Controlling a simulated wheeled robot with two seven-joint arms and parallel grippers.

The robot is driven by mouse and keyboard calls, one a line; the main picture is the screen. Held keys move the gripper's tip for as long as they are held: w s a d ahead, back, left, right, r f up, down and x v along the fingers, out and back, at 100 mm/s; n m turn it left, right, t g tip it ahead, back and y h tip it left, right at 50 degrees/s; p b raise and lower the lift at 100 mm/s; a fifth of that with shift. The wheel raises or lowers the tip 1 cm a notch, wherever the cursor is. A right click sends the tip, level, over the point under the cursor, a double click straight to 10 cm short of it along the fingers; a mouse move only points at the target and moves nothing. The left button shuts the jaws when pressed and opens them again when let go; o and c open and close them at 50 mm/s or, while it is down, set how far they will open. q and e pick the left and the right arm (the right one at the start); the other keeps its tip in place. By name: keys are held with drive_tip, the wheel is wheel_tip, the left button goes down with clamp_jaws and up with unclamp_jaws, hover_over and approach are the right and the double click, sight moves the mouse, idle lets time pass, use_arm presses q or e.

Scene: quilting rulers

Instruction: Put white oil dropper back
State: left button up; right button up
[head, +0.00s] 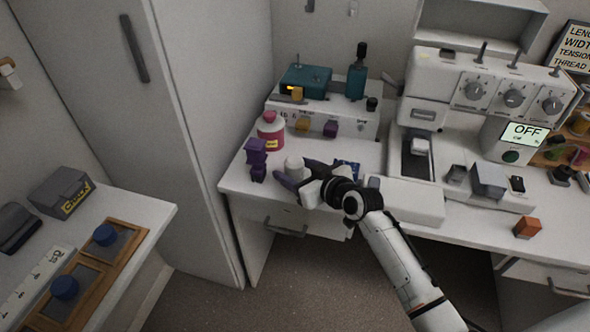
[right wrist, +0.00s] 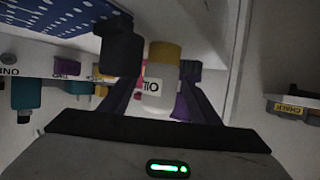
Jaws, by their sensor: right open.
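The white oil dropper (head: 294,166) stands on the white worktop near its left front part. The right wrist view shows the dropper (right wrist: 158,92) close up, with its "OIL" label and a yellow end. My right gripper (head: 302,174) is open, its two purple fingers reaching toward the dropper from the right. In the wrist view the dropper appears between the spread fingers (right wrist: 160,105). I cannot tell whether either finger touches it. My left gripper is not in view.
A pink-red bottle (head: 271,134) and a purple stacked object (head: 257,158) stand left of the dropper. Behind is a white unit (head: 345,117) carrying a teal box (head: 306,81) and teal bottle (head: 357,80). A white sewing machine (head: 480,85) stands right.

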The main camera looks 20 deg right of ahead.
drive_tip(key=shift+f+b, duration=0.15)
drive_tip(key=shift+b, duration=0.2)
drive_tip(key=p+v, duration=0.1)
drive_tip(key=v, duration=0.9)
drive_tip(key=shift+r, duration=0.45)
drive_tip(key=shift+d, duration=0.1)
drive_tip(key=s+f+m+g+h, duration=0.15)
drive_tip(key=s+f+g, duration=0.3)
drive_tip(key=s, duration=0.95)
drive_tip(key=s+f+g+h, duration=0.2)
drive_tip(key=s+f+g, duration=0.25)
drive_tip(key=s, duration=0.95)
drive_tip(key=w+a+f+t+y, duration=0.1)
drive_tip(key=a+f+t, duration=0.1)
drive_tip(key=f, duration=0.4)
drive_tip(key=w+a+f+t+y, duration=0.1)
drive_tip(key=w+a+f+t, duration=0.1)
drive_tip(key=f, duration=0.4)
drive_tip(key=shift+a+t, duration=0.35)
drive_tip(key=shift+t, duration=0.05)
